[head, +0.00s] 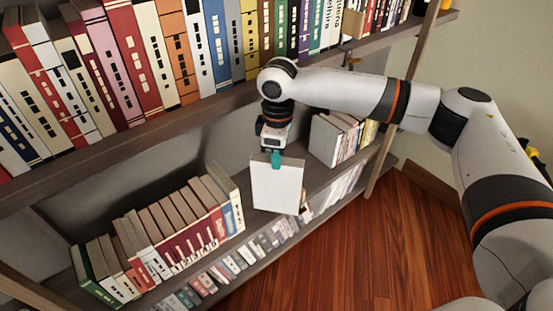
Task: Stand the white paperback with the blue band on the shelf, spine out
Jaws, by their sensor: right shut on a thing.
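My right gripper (276,158) comes in from the right and is shut on the top edge of a white paperback (277,189). One teal fingertip shows against the book's near face. The book hangs upright, slightly tilted, in front of the gap on the middle shelf (258,219). Its visible face is plain white; no blue band shows from here, and its spine cannot be made out. I cannot tell whether its bottom edge touches the shelf. My left gripper is not in view.
A row of books (165,235) stands left of the gap, ending in a leaning white-and-blue one (231,201). More books (335,138) stand right of it. A full shelf of large books (150,60) runs above. Small books (235,262) fill the shelf below.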

